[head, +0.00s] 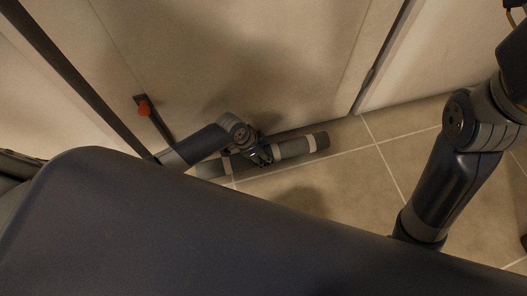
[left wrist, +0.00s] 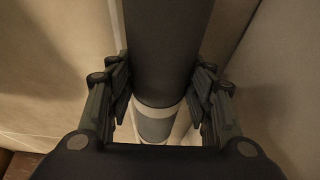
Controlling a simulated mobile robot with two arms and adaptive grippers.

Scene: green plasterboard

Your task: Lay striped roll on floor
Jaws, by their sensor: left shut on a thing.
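The striped roll (head: 300,146) is a long grey cylinder with pale bands. In the head view it lies level, low by the wall, close to or on the floor tiles; I cannot tell if it touches them. My left gripper (head: 261,158) is shut around its middle. In the left wrist view the dark roll (left wrist: 168,50) runs between both fingers (left wrist: 165,100), with a pale band just below them. The floor (head: 345,180) is beige tile. My right gripper is not in view.
A pale wall or panel (head: 240,50) stands right behind the roll. A dark upright with a red knob (head: 144,109) is at the left. My own dark body covers the lower part of the head view. Open tiles lie to the right of the roll.

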